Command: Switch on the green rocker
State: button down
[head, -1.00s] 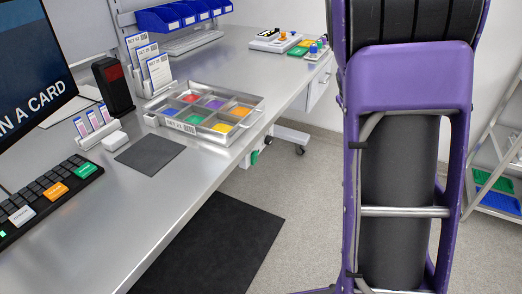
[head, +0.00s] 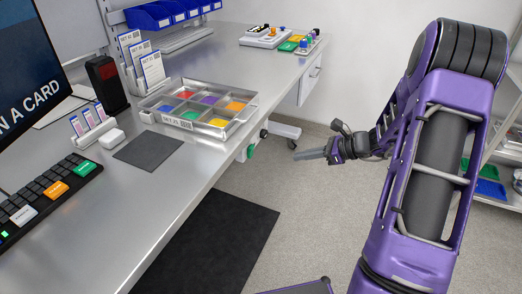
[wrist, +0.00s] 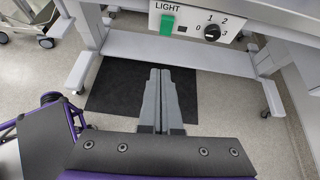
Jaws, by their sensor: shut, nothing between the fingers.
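The green rocker (wrist: 167,25) sits under the word LIGHT on a pale panel (wrist: 190,28) below the bench edge, at the top of the wrist view. I cannot tell which way it is tipped. In the head view a small green part (head: 250,151) shows under the bench's right edge, apparently the same rocker. My gripper (head: 298,156) is shut and empty, to the right of it and apart from it, its fingers pointing left toward the bench. In the wrist view my shut fingers (wrist: 160,72) are below the panel, over the floor, touching nothing.
The bench (head: 190,180) carries a sorting tray (head: 160,118), a dark mat (head: 148,150) and a keyboard (head: 40,200). A black floor mat (head: 215,245) lies below.

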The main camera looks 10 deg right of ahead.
jog(key=shift+w+r+m+t+y, duration=0.25)
jog(key=shift+r+m+t+y, duration=0.05)
jog(key=shift+r+m+t, duration=0.1)
jog(key=b, duration=0.1)
send_near(252, 150)
jog(key=x, duration=0.3)
jog(key=f+x, duration=0.1)
jog(key=x, duration=0.1)
jog(key=shift+w+d+f, duration=0.2)
jog(key=shift+w+a+r, duration=0.2)
jog(key=shift+w+a, duration=0.15)
jog(key=shift+a, duration=0.05)
jog(key=shift+r, duration=0.1)
